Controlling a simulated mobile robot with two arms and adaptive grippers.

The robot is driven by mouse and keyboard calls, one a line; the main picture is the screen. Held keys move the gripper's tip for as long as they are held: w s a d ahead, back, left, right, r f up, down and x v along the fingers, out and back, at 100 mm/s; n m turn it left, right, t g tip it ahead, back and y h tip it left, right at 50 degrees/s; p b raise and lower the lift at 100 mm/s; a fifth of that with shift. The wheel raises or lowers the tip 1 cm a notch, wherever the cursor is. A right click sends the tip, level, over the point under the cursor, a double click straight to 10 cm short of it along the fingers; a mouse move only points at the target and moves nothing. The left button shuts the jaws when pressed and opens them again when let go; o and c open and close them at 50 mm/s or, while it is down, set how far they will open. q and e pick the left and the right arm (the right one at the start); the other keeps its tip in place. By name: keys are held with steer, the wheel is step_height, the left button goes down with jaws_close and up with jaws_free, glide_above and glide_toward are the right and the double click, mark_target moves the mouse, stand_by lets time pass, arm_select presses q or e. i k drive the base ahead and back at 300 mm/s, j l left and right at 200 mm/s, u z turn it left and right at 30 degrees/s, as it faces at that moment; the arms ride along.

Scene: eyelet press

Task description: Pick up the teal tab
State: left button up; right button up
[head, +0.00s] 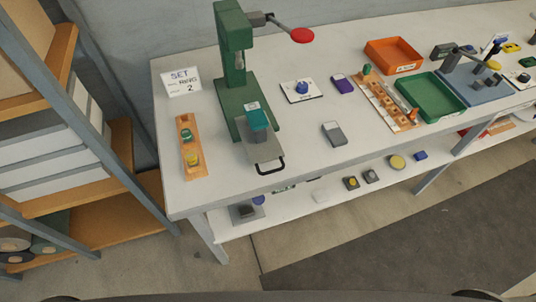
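A teal block (258,121), which looks like the teal tab, sits on the grey plate (262,149) at the front of the green press (232,55). A smaller teal and white piece shows just behind it at the press base; I cannot tell whether the two are joined. A round teal-green piece (186,134) and a yellow piece (193,159) stand in the wooden rack (197,173) to the left. Neither of my grippers is in view.
The press has a lever with a red knob (302,35). A "SET RING 2" card (181,82) stands behind the rack. A grey block (334,133) lies to the right. Orange (393,53) and green (430,97) trays stand farther right. The table (300,166) is clear at the front.

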mark_target(256, 115)
steer(key=j+z, duration=0.4)
steer(key=k+j+z, duration=0.2)
steer(key=j+z, duration=0.15)
steer(key=k+j+z, duration=0.2)
steer(key=j+z, duration=0.2)
steer(key=j, duration=0.15)
